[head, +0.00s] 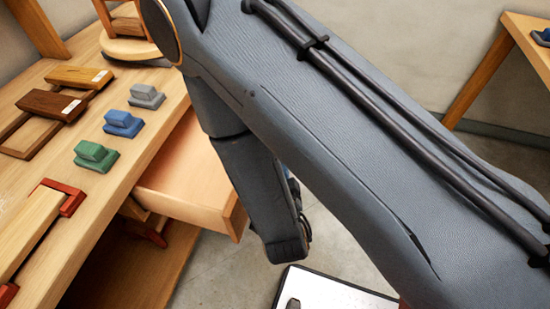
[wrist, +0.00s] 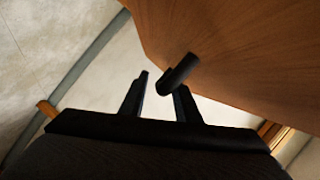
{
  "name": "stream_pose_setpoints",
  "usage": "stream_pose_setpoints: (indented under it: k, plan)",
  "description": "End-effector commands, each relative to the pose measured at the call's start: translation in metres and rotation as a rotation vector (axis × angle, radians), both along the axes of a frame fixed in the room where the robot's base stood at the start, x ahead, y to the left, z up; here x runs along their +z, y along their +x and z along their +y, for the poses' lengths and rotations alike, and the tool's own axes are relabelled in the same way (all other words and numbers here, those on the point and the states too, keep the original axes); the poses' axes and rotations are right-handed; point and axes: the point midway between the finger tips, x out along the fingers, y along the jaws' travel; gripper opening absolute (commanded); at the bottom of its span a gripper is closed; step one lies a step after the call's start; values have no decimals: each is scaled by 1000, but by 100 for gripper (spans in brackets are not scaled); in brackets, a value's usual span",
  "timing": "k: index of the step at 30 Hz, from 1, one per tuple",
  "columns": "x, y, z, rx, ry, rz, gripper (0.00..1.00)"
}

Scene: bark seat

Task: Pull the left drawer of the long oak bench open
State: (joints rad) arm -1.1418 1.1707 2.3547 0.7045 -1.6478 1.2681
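The long oak bench (head: 60,215) runs along the left of the head view. A pale wooden drawer (head: 190,170) stands out from under its top, open, with its inside showing. In the wrist view a brown wooden front (wrist: 230,50) fills the upper right, with a short dark bar handle (wrist: 180,71) on it. My gripper (wrist: 160,92) is open in the wrist view, its two dark fingers apart. The handle is just beyond the right fingertip; I cannot tell if they touch. Nothing is held. My arm hides the gripper and the handle in the head view.
On the bench top are green (head: 95,156), blue (head: 122,124) and grey (head: 147,96) blocks, a brown wooden piece (head: 52,104) and a board with red ends (head: 30,230). A white-topped item (head: 325,290) is at the bottom. Bare floor (head: 225,265) lies beside the drawer.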

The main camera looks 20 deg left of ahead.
Motion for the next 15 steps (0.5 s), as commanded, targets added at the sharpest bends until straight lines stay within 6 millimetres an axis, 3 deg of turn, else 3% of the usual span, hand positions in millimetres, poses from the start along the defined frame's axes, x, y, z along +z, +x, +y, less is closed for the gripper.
stream_pose_setpoints:
  k: [7, 15]
  plan:
    - [1, -7, -1, 3, -1, 1, 29]
    - [9, -42, -17, 4, -2, 0, 29]
